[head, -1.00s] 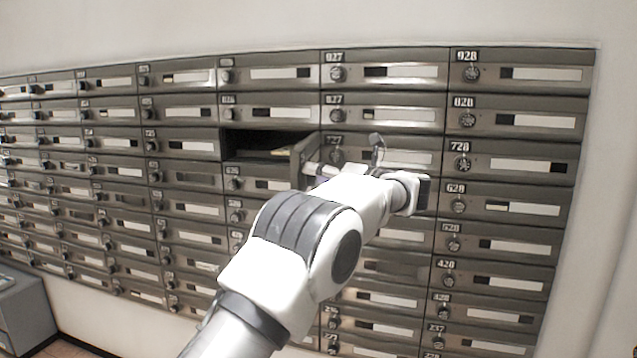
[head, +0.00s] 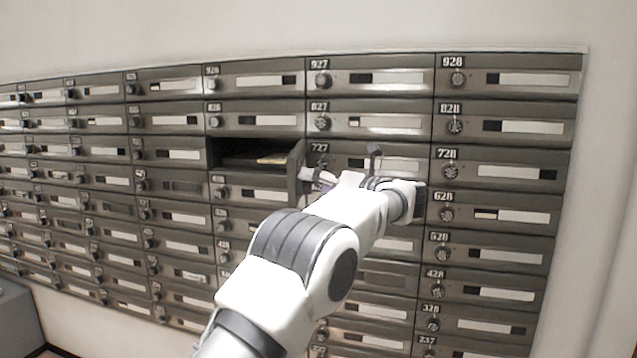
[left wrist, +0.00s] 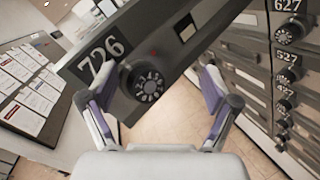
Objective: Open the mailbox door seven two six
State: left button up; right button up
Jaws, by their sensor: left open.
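The door of mailbox 726 (left wrist: 150,75) stands swung outward, with its number plate and round dial facing my left wrist camera. In the head view the door (head: 296,172) sticks out at the right side of its dark open compartment (head: 235,150). Some flat items (head: 272,159) show inside the compartment. My left gripper (head: 312,177) is at the outer face of the door. In the left wrist view its fingers (left wrist: 145,84) are spread, one on each side of the dial. Whether they touch the door is unclear. My right gripper is not seen.
Closed doors surround the opening, with 727 (head: 385,162) just right and 728 (head: 500,170) farther right. A grey cabinet (head: 15,315) stands at the lower left. The left wrist view shows posted papers (left wrist: 22,85) and clear tiled floor (left wrist: 175,125).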

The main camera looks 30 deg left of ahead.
pick_arm(q)
jog(key=shift+s+d, duration=0.1)
jog(key=shift+s, duration=0.1)
dwell(0.6)
jog(key=s+d, duration=0.1)
jog(key=d, duration=1.1)
jog(key=shift+s, duration=0.2)
